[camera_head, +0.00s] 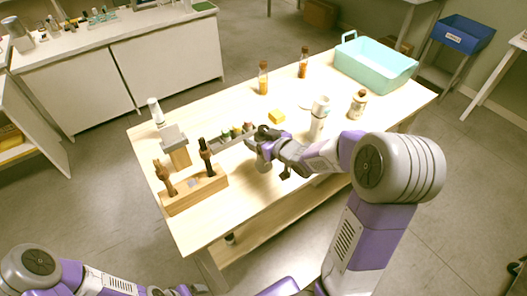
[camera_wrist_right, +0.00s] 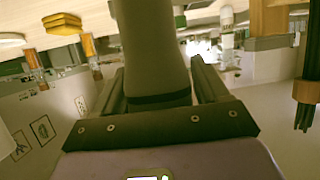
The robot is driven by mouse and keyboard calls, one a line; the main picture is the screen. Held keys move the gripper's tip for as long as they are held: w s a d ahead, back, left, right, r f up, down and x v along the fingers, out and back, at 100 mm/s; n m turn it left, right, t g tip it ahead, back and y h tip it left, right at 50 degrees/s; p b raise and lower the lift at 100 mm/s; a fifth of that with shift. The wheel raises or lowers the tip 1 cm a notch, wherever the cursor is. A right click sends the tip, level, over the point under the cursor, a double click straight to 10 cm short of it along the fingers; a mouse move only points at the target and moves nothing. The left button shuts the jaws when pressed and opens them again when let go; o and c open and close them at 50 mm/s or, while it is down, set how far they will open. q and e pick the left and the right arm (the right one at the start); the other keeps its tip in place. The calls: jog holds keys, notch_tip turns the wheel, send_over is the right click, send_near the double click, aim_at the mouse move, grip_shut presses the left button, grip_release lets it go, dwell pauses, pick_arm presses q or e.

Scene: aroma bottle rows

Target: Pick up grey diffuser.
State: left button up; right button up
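In the right wrist view a dark grey cylindrical body, which I take as the grey diffuser (camera_wrist_right: 152,45), stands between the two fingers of my right gripper (camera_wrist_right: 158,92), close against both. It has a darker band near the palm, and its far end runs out of the frame. In the head view my right gripper (camera_head: 264,142) is over the middle of the table near the rack of small bottles; a small grey rounded part (camera_head: 262,163) of the diffuser shows there, mostly hidden by the gripper. My left gripper (camera_head: 190,290) is only partly in view at the bottom edge.
On the wooden table (camera_head: 250,205) are a small-bottle rack (camera_head: 236,140), a wooden holder (camera_head: 196,192), a grey-topped block (camera_head: 174,135), a yellow block (camera_head: 277,117), white bottles (camera_head: 319,112) (camera_head: 155,112), amber bottles (camera_head: 263,80) (camera_head: 303,65) and a teal basket (camera_head: 375,68).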

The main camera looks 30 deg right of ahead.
jog(key=c, duration=0.8)
